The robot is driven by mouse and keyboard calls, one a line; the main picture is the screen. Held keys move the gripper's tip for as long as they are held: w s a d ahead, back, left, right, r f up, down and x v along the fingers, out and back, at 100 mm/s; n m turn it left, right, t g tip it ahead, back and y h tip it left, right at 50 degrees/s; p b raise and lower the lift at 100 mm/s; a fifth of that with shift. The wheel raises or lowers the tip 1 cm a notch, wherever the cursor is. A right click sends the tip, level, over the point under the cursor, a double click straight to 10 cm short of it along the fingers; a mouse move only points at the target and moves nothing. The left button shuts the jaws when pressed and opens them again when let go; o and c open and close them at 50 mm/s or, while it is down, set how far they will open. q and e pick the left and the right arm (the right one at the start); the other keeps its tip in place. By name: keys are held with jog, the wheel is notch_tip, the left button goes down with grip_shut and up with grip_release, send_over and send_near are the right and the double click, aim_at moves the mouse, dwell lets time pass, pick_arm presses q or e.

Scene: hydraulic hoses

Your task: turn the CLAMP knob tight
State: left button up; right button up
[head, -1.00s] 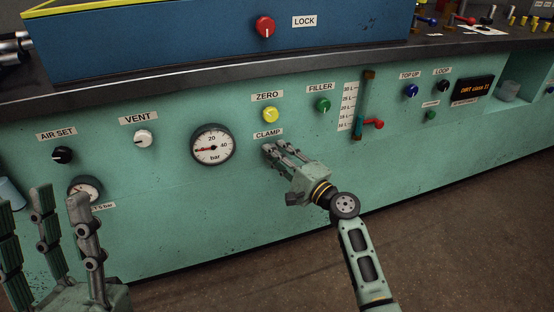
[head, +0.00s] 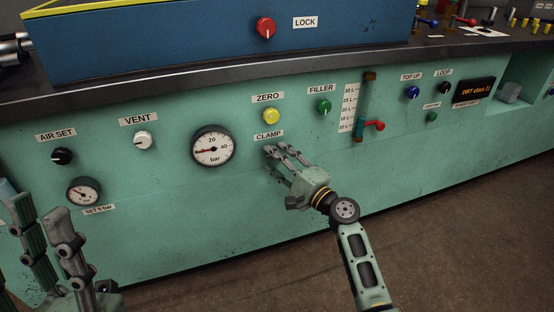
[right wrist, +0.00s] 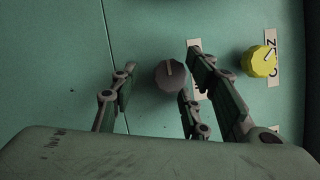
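The CLAMP knob (right wrist: 174,78) is a round dark grey knob with a pale pointer line, on the green panel. It shows in the right wrist view; in the head view my fingers hide it under the CLAMP label (head: 268,134). My right gripper (right wrist: 157,72) is open, with one finger left of the knob and two on its right. Gaps show between the fingers and the knob; it also shows in the head view (head: 277,158). My left gripper (head: 40,205) is open and empty at the lower left, its fingers apart and partly cut off.
The yellow ZERO knob (head: 271,116) sits just above the CLAMP label. The bar gauge (head: 213,148) is left of my right gripper. The green FILLER knob (head: 324,107) and a level tube with a red lever (head: 375,126) are to the right. The panel below is clear.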

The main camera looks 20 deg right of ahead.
jog(key=shift+r, duration=0.1)
jog(key=v, duration=1.2)
